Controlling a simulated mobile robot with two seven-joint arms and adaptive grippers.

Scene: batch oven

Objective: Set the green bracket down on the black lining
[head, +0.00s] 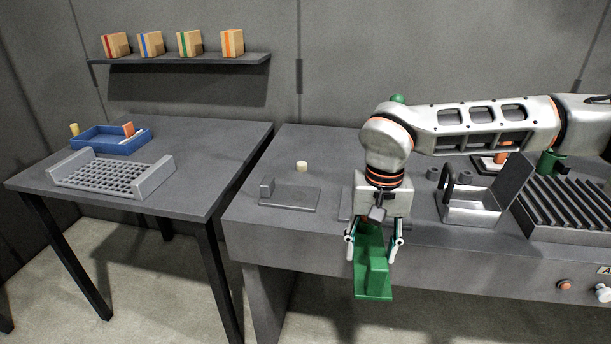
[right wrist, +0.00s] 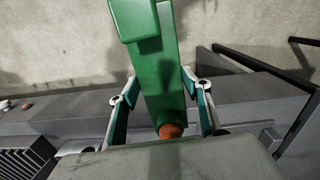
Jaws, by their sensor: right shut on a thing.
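The green bracket (head: 375,275) hangs from my right gripper (head: 374,243), in front of the bench's front edge and over the floor. The gripper points down and its two fingers are shut on the bracket's sides. In the right wrist view the bracket (right wrist: 160,75) lies between the fingers, with a raised block at its far end and an orange-brown round part near the palm. I cannot pick out the black lining for certain; a dark ribbed rack (head: 570,208) stands at the bench's right. My left gripper is not in view.
An open metal box (head: 468,210) with a raised lid stands left of the rack. A grey plate with a block (head: 290,195) lies on the bench's left part. The left table holds a blue tray (head: 112,144) and a perforated grey tray (head: 112,178). Several boxes stand on a shelf (head: 180,59).

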